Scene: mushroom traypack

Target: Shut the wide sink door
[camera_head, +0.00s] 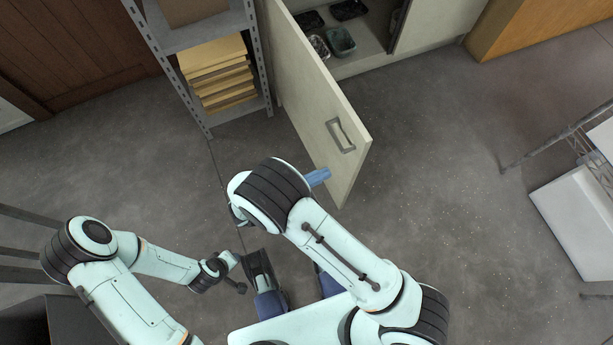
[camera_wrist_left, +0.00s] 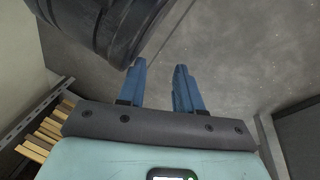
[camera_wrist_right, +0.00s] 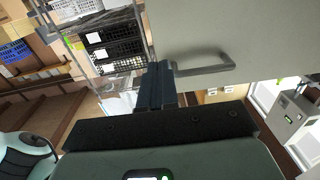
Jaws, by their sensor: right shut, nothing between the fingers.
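The wide door (camera_head: 312,105) is a cream panel standing open from the sink cabinet (camera_head: 430,25), with a grey bar handle (camera_head: 340,135) near its free edge. My right gripper (camera_head: 321,176) is shut and empty, its blue fingers close to the door face below the handle. In the right wrist view the fingers (camera_wrist_right: 154,72) are together beside the handle (camera_wrist_right: 205,67); contact with the door cannot be told. My left gripper (camera_wrist_left: 160,66) is open and empty over the floor in the left wrist view. My right arm hides part of the door's lower area.
Several small dark trays (camera_head: 340,40) lie inside the cabinet. A white bin (camera_head: 575,215) and wire rack stand at the right. The floor right of the door is clear.

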